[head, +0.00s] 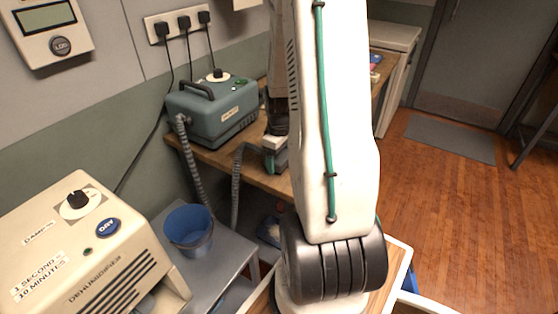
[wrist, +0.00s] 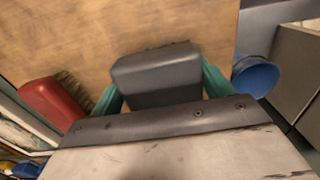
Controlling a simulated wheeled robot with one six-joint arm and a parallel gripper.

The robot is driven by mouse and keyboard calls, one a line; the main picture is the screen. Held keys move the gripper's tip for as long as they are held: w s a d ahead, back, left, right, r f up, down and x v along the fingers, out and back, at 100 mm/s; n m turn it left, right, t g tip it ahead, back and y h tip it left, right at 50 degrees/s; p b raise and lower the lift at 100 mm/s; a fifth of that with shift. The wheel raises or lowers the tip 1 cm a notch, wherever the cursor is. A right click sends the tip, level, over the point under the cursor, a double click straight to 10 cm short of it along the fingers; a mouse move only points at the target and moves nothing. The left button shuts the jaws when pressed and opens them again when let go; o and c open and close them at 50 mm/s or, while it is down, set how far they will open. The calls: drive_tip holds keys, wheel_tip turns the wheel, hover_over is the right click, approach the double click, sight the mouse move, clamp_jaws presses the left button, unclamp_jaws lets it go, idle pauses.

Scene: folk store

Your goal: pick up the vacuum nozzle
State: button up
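The vacuum nozzle is a dark grey block with a bristle edge in the wrist view (wrist: 157,78). It lies over the wooden worktop (wrist: 95,35), between the two teal fingers of my gripper (wrist: 160,92). Both fingers lie close along its sides; I cannot tell whether they press on it. In the head view my arm hides much of this spot, and my gripper (head: 275,154) shows small at the bench edge. A grey ribbed hose (head: 237,185) arcs up to there. Another stretch of ribbed hose hangs from the teal vacuum unit (head: 212,112) on the bench.
A red brush (wrist: 50,108) lies left of the nozzle in the wrist view. A blue bucket (head: 189,230) stands on a grey metal table (head: 222,262). A beige dehumidifier (head: 85,255) is at near left. Open wooden floor (head: 455,215) lies to the right.

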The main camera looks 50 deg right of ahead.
drive_tip(key=c, duration=0.4)
drive_tip(key=shift+r, duration=0.1)
